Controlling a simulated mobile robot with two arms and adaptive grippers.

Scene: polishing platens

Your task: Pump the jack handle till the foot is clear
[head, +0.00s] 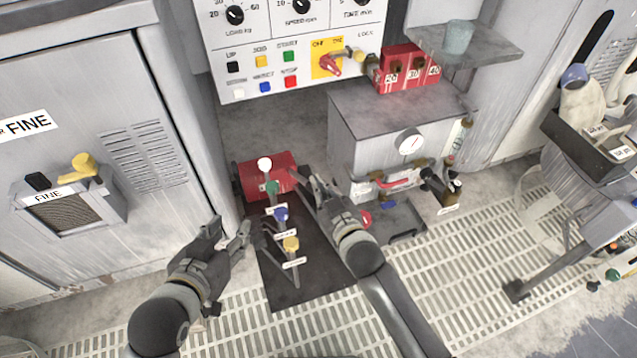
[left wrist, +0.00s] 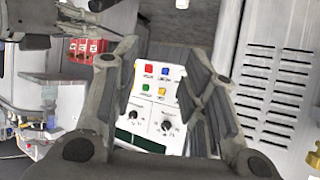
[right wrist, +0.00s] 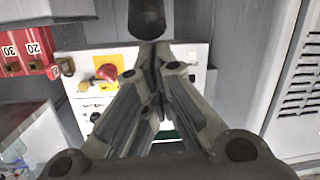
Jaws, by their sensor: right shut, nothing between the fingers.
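A red block-shaped body (head: 258,178), possibly the jack, sits on the floor between the cabinets. A dark cylinder (right wrist: 147,18), possibly the end of the jack handle, stands just beyond my right fingertips in the right wrist view. My right gripper (head: 310,186) is shut and empty, close to the right of the red body; its fingers also show together in the right wrist view (right wrist: 153,52). My left gripper (head: 236,232) is open and empty, left of the dark mat; its fingers are spread in the left wrist view (left wrist: 160,75). I cannot make out the foot.
Levers with white (head: 264,164), green, blue and yellow knobs (head: 291,244) rise by a dark mat (head: 300,280). A grey cabinet with a gauge (head: 409,142) stands right, a FINE cabinet (head: 90,120) left. A control panel (head: 290,60) is behind. Slatted flooring lies in front.

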